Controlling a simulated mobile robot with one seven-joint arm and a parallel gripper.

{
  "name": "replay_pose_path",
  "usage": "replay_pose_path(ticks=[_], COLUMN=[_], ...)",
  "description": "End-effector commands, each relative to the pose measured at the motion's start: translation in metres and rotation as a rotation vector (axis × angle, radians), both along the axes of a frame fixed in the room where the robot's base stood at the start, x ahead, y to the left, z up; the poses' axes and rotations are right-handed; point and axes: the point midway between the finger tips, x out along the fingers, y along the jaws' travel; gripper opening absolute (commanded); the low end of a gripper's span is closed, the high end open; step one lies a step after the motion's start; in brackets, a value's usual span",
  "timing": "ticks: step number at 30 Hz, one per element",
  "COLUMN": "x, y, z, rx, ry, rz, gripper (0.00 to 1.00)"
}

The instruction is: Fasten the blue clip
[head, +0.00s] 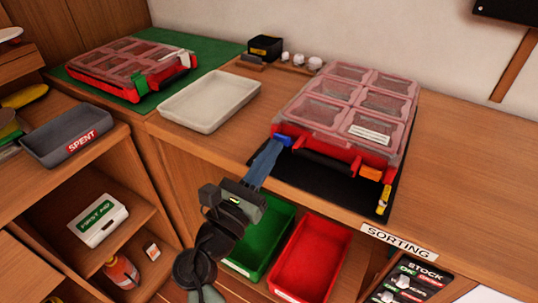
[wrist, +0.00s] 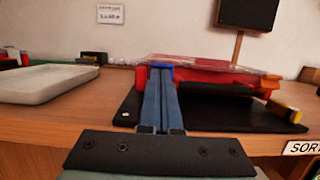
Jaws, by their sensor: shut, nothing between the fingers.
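The red case (head: 330,136) with a clear, compartmented lid lies on a black mat (head: 330,185) on the wooden counter. The blue clip (head: 284,140) is at the case's front left corner. My gripper (head: 276,146) is shut and empty, its fingertips right at the blue clip. In the wrist view the shut fingers (wrist: 160,78) point at the blue clip (wrist: 160,66) and partly hide it. Whether they touch it, and whether the clip is fully down, I cannot tell. An orange clip (head: 370,173) is at the case's front right.
A yellow object (head: 383,202) lies at the mat's right edge. An empty pale tray (head: 210,103) stands left of the case. A second red case (head: 125,72) lies on a green mat. Green (head: 262,240) and red (head: 310,258) bins are below the counter edge.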

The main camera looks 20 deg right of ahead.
Motion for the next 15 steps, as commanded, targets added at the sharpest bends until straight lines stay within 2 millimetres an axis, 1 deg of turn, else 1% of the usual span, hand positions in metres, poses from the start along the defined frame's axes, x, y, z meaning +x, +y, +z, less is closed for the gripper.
replay_pose_path(ticks=[10,15], x=[0.0002,0.0004], y=[-0.0001,-0.0004], z=[0.0064,0.0048], rx=[0.024,0.039], ry=[0.02,0.031], rz=[0.0,0.0], gripper=[0.0,0.0])
